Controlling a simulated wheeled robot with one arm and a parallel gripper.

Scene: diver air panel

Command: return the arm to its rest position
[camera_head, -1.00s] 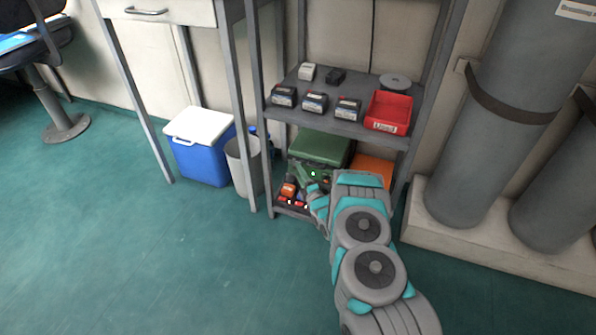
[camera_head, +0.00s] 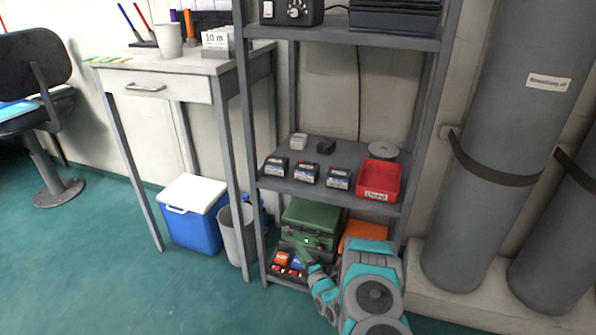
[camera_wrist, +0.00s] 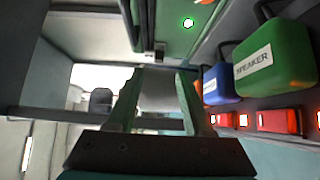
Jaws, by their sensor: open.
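My arm (camera_head: 372,290) reaches from the bottom of the head view toward the lowest shelf of the grey rack. My gripper (camera_head: 303,252) is small there, in front of the green case (camera_head: 312,218). In the wrist view my gripper (camera_wrist: 157,78) has its two fingers apart with nothing held between them. A pale grey shape shows beyond the gap. The wrist view is turned sideways. A green block labelled "SPEAKER" (camera_wrist: 260,60) and a blue block (camera_wrist: 221,78) are to the right of the fingers, apart from them.
The rack's middle shelf (camera_head: 330,193) holds a red bin (camera_head: 380,180) and several small boxes. An orange case (camera_head: 363,234) is behind my arm. A grey bin (camera_head: 237,234) and blue cooler (camera_head: 193,213) stand left of the rack. Tall cylinders (camera_head: 497,150) stand right.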

